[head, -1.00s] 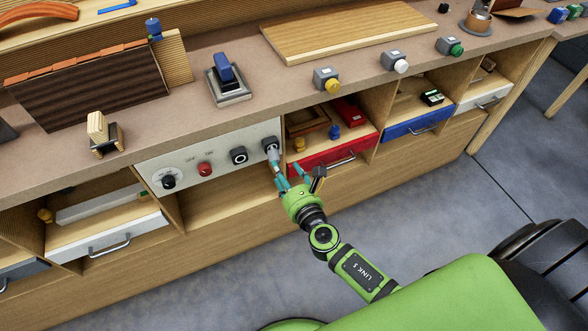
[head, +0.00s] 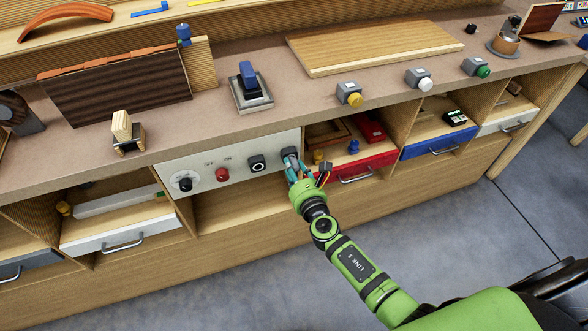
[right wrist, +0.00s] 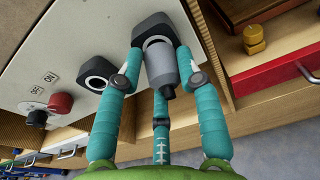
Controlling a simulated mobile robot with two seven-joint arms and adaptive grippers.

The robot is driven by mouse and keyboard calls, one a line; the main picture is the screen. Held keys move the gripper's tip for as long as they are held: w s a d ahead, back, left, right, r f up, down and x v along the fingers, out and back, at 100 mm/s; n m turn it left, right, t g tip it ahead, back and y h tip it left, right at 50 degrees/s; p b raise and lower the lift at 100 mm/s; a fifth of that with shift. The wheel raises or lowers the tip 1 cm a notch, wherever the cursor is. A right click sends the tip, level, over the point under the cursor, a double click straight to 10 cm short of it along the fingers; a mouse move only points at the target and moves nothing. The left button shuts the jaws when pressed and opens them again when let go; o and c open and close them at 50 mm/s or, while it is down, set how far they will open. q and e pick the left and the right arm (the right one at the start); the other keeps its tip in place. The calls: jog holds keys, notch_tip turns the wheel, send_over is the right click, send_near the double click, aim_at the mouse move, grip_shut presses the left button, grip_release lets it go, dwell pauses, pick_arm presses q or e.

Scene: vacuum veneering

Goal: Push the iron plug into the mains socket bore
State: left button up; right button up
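The iron plug (right wrist: 161,62) is a grey cylinder with a dark cable end. It sits between the teal fingers of my right gripper (right wrist: 160,58), which touch it on both sides. Its front end is at the black mains socket (right wrist: 153,22) at the right end of the white panel, in line with the bore. The bore is hidden behind the plug, so I cannot tell how deep it sits. In the head view my right gripper (head: 298,170) is close in front of the same socket (head: 289,154). My left gripper is not in view.
A second black socket (right wrist: 99,74) with an open round bore is left of the plug. A red button (head: 222,174) and a black knob (head: 185,184) are further left. The open red drawer (head: 362,166) juts out just right of the gripper. Open floor lies in front.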

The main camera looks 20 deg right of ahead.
jog(key=o, duration=0.3)
jog(key=shift+w+r, duration=0.1)
jog(key=shift+r, duration=0.05)
grip_shut()
jog(key=shift+s, duration=1.95)
